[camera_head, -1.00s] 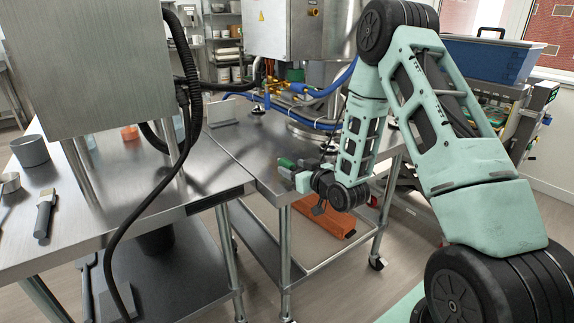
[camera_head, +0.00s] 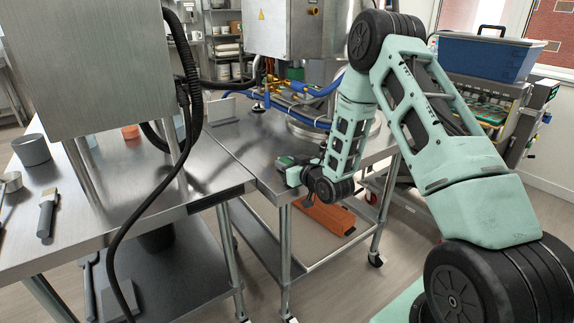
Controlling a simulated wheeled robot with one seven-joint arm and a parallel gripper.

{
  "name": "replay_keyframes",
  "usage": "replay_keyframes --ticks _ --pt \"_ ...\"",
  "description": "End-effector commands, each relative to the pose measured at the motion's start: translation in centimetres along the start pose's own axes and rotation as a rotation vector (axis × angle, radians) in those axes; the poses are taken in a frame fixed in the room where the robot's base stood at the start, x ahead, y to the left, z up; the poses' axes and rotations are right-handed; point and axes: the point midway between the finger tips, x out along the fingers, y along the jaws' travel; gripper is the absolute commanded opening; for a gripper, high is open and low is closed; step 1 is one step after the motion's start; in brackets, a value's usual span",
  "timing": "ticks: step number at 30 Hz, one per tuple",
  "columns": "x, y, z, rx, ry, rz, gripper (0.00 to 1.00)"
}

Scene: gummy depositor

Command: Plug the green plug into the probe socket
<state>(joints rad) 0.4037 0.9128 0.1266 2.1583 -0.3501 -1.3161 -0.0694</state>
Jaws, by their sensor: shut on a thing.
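My gripper (camera_head: 293,164) is over the near left part of the right-hand steel table (camera_head: 262,150). A small green plug (camera_head: 286,160) shows at its tip, and the jaws are shut on it. The fingers are small in the view and partly hidden by my wrist. I cannot make out the probe socket among the hoses and fittings at the back of the table.
Blue hoses (camera_head: 300,118) and brass fittings run along the back of the table, below a steel machine (camera_head: 280,30). A steel cabinet (camera_head: 85,60) with a hanging black cable (camera_head: 150,200) stands at left. A brush (camera_head: 46,215) lies on the left table. The middle tabletop is clear.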

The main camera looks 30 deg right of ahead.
Motion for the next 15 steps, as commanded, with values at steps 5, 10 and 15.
replay_keyframes --ticks 5,10,15 --pt "0.0 0.0 -0.5 -0.001 0.002 0.000 0.06" --pt "-0.3 0.0 -2.2 -0.002 0.005 0.000 0.06" --pt "-0.7 0.0 -4.8 -0.002 0.005 0.000 0.06"
